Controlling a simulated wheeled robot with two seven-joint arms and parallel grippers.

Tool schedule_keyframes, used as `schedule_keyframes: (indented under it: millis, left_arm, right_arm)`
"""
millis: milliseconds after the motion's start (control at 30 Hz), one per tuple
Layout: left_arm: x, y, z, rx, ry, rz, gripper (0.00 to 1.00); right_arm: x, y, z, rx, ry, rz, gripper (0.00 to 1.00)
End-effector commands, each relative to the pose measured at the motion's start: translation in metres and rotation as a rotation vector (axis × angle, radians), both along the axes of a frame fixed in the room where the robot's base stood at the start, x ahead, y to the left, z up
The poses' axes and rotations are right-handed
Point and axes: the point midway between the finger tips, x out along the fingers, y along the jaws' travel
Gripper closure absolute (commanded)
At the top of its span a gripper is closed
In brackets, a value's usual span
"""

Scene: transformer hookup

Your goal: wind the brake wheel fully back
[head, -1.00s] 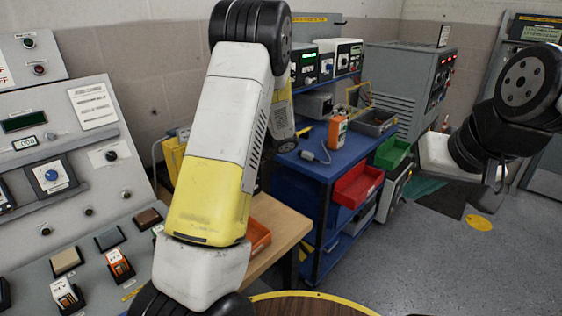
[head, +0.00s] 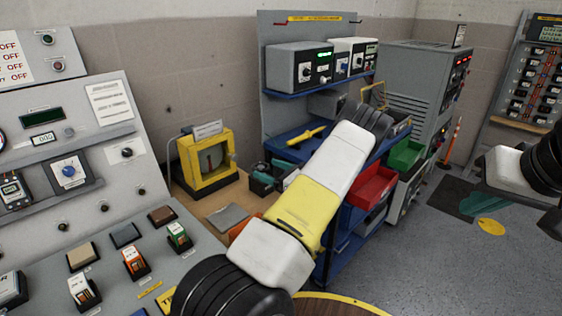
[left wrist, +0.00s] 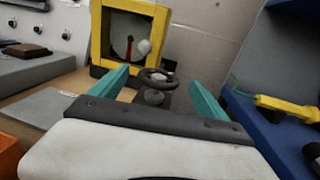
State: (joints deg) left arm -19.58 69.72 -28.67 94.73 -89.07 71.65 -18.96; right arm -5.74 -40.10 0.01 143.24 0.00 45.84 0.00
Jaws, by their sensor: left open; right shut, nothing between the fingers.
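The brake wheel (left wrist: 147,80) is a small dark wheel on a short post in the left wrist view, in front of a yellow-framed gauge (left wrist: 95,35) with a red needle. The gauge also stands on the wooden bench in the head view (head: 183,158). My left gripper (left wrist: 159,78) is open, its teal fingers on either side of the wheel in the picture; the wheel looks just beyond the fingertips, and I see no contact. My right gripper (head: 482,205) is shut and empty, over the floor at the right.
A sloped control console (head: 95,215) with knobs and coloured switches fills the left. A blue cart (head: 340,240) with red and green bins stands right of the bench. A yellow tool (left wrist: 290,110) lies on blue shelving. Floor at the right is mostly clear.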

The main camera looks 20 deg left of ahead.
Motion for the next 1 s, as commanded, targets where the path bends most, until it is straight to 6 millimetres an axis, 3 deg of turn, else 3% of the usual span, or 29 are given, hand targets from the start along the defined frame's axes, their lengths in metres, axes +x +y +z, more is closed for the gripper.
schedule_keyframes:
  millis: [233, 600, 900, 1000]
  left_arm:
    - [0.008, 0.033, 0.000, 0.000, -0.001, 0.001, 0.13]
    - [0.009, 0.039, 0.000, 0.000, -0.001, 0.001, 0.13]
    - [0.009, 0.039, 0.000, -0.001, -0.001, 0.001, 0.72]
    - [0.009, 0.039, 0.000, -0.001, -0.001, 0.002, 0.76]
  right_arm:
    - [0.000, 0.000, 0.000, 0.000, 0.000, 0.000, 1.00]
    - [0.000, 0.000, 0.000, 0.000, 0.000, 0.000, 1.00]
    - [0.000, 0.000, 0.000, 0.000, 0.000, 0.000, 1.00]
    - [0.000, 0.000, 0.000, 0.000, 0.000, 0.000, 1.00]
